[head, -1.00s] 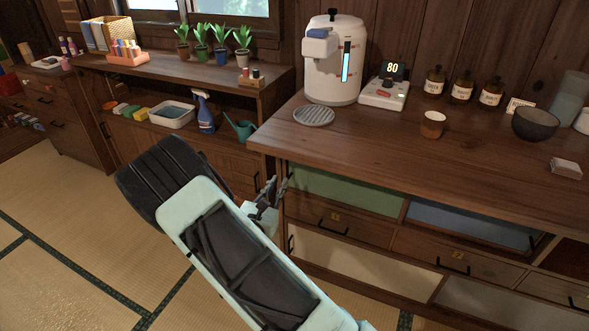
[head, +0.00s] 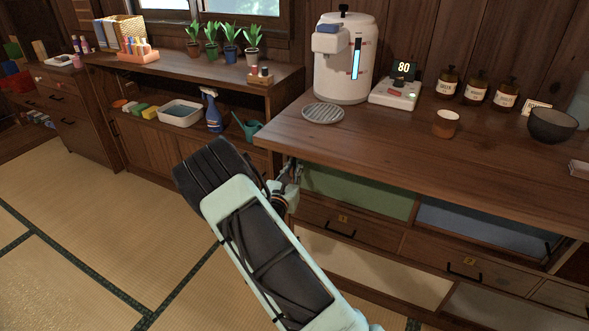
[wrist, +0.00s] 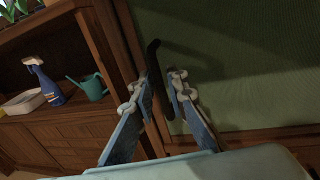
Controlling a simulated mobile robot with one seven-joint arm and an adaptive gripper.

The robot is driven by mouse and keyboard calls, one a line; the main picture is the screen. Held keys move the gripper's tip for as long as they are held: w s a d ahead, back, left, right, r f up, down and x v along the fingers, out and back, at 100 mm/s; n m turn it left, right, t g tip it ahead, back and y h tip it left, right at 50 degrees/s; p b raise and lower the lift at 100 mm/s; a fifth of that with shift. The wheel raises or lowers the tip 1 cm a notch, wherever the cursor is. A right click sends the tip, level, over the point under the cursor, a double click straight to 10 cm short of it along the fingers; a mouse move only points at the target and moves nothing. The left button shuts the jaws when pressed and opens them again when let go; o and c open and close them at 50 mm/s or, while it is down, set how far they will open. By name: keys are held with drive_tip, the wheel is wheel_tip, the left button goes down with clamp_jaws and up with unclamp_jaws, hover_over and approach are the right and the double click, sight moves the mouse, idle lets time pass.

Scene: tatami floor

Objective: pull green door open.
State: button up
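The green door (head: 358,191) is a flat panel in the upper row of the wooden cabinet and looks closed; it also fills the right of the wrist view (wrist: 235,60). Its black upright handle (wrist: 154,75) is near the door's left edge. My gripper (head: 290,170) is at that left edge, its fingers partly hidden behind my wrist in the head view. In the wrist view my gripper (wrist: 163,82) is open, with one finger on each side of the handle. I cannot tell whether either finger touches it.
A blue door (head: 475,230) lies right of the green one, with black-handled drawers (head: 350,226) below. The countertop (head: 400,150) overhangs above my gripper. A shelf unit with a spray bottle (head: 212,112) and teal watering can (head: 247,129) stands left. Tatami floor (head: 100,230) is clear at left.

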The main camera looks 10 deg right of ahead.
drive_tip(key=shift+w, duration=0.1)
clamp_jaws()
drive_tip(key=shift+d, duration=0.1)
idle(0.4)
